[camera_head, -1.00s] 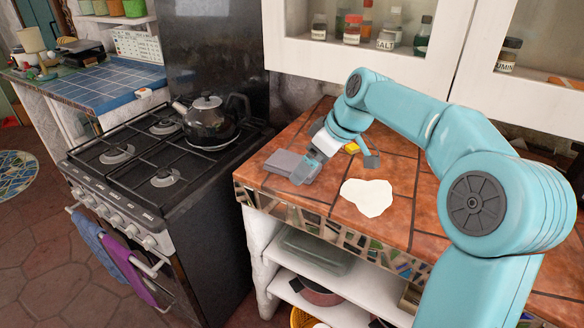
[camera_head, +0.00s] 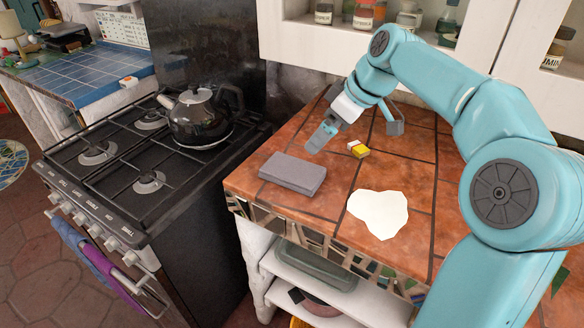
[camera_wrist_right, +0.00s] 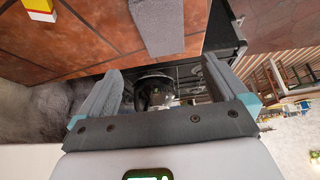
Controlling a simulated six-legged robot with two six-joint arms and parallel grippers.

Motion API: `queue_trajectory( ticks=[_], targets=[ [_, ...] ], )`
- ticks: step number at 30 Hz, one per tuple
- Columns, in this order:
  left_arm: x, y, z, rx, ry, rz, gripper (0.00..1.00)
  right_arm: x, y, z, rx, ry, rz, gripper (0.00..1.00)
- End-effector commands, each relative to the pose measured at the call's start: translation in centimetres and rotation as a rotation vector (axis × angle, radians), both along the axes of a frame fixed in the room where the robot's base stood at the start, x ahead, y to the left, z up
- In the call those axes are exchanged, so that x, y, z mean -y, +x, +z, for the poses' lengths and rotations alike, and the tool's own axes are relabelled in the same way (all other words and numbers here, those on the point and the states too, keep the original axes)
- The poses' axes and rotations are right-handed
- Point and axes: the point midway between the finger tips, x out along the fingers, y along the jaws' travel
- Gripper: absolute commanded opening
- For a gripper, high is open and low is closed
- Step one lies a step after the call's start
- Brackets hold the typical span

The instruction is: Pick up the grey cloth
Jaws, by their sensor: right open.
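The grey cloth (camera_head: 293,173) lies as a flat folded block on the tiled counter, near its left edge by the stove. It also shows at the top of the right wrist view (camera_wrist_right: 157,25). My right gripper (camera_head: 357,132) is open and empty, above the counter, behind and to the right of the cloth in the head view. In the wrist view its two fingers (camera_wrist_right: 163,72) are wide apart, with the cloth beyond them and not between them. My left gripper is not in view.
A small yellow and white box (camera_head: 358,149) lies near the right gripper. A flat white patch (camera_head: 378,213) lies to the right of the cloth. A black kettle (camera_head: 201,117) stands on the stove (camera_head: 120,160). A white cabinet with jars (camera_head: 400,30) hangs behind.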

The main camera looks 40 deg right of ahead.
Motion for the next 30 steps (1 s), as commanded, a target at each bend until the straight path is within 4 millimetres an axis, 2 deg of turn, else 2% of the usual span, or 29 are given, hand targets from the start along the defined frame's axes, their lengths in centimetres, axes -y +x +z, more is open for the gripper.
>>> queue_trajectory(
  ticks=[9,19,25,30],
  targets=[
    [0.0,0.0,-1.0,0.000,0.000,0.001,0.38,-1.6,3.1,-6.6,-0.004,0.002,0.004,1.00],
    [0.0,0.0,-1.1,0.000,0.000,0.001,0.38,-2.0,5.0,-9.4,-0.002,0.001,0.002,1.00],
    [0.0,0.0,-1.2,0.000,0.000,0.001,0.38,-2.2,6.8,-12.3,-0.002,0.001,0.002,1.00],
    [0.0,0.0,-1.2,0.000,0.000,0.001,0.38,-2.2,7.4,-13.1,0.000,0.000,0.001,1.00]
  ],
)
